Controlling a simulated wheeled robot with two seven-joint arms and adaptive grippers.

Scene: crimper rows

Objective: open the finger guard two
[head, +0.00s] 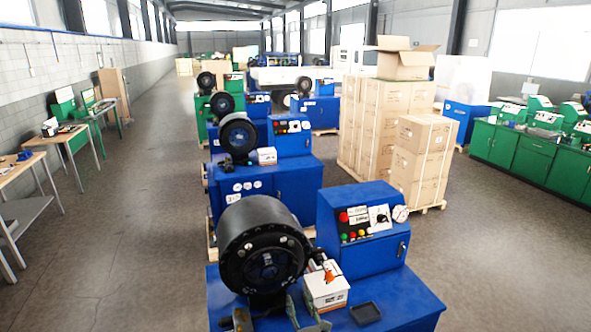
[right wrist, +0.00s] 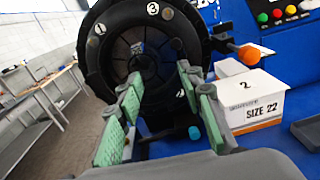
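The nearest blue crimper has a large black round head (head: 264,248) with a dark disc and a small blue patch at its centre. In the right wrist view the head (right wrist: 100,62) carries numbers 1 and 3 on its ring. A black lever with an orange knob (right wrist: 249,54) sticks out from the head's right side. I cannot tell for sure which part is the guard or how it stands. My right gripper (head: 303,302) is open and empty in front of the head; its green-padded fingers also show in the right wrist view (right wrist: 160,78).
A white and orange box (head: 326,291) marked 2 and SIZE 22 stands right of the head, close to the knob. A black tray (head: 365,313) lies on the blue bench. A control panel (head: 367,222) rises behind. More crimpers (head: 240,135) stand further back.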

